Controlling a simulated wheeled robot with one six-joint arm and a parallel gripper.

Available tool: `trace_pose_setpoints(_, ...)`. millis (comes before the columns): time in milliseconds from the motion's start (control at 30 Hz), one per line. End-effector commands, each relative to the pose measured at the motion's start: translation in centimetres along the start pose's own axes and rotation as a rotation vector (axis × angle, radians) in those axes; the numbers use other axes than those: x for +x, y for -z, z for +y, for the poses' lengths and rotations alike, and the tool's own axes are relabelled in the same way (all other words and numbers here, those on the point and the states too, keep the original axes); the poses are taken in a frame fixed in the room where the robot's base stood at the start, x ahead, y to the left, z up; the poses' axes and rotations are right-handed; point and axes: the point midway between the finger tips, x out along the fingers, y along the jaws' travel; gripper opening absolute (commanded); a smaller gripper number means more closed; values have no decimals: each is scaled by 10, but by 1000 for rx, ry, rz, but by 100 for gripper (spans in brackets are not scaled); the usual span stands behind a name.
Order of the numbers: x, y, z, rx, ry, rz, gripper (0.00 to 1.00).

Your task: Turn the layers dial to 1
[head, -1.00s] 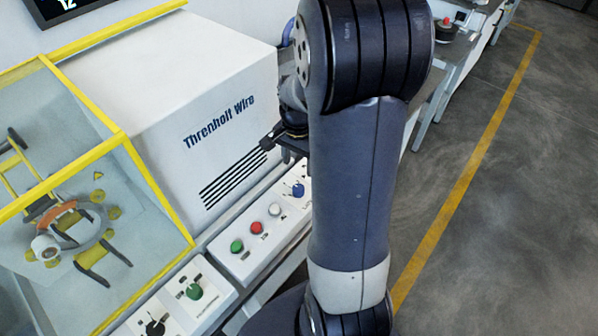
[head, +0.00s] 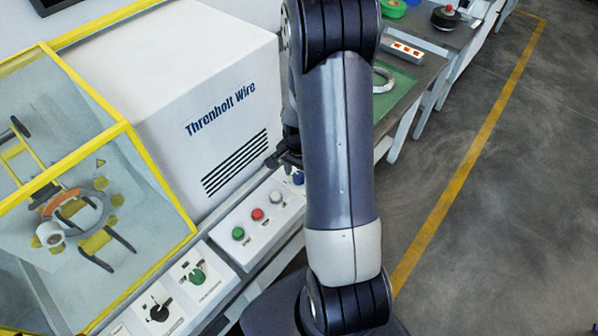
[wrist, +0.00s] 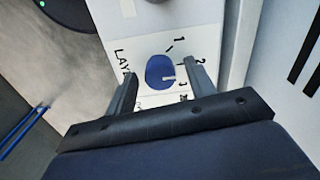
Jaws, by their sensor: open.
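The blue layers dial (wrist: 161,72) sits on a white panel marked "LAY…", partly hidden, with a 1 at its upper right and a 2 to its right. A pale pointer mark on the dial lies at its lower right side, directed right, away from the 1. My gripper (wrist: 160,78) is open, with one finger on each side of the dial; I cannot tell whether they touch it. In the head view the dial (head: 298,178) shows only partly, just below my gripper (head: 286,163), behind my arm.
A green button (head: 238,233) and a red button (head: 258,214) are on the same panel. Other panels hold a green knob (head: 198,276) and a black knob (head: 158,312). The white "Threnholt Wire" housing (head: 190,110) rises behind, beside a yellow-framed guard (head: 150,165).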

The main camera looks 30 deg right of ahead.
Motion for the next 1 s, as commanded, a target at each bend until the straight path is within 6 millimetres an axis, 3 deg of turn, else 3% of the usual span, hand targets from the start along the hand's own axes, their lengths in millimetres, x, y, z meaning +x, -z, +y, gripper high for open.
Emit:
trace_pose_setpoints(100,0,0,0,0,0,0,50)
trace_pose_setpoints(633,0,0,0,0,0,0,8)
trace_pose_setpoints(1000,1,0,0,-68,0,0,7)
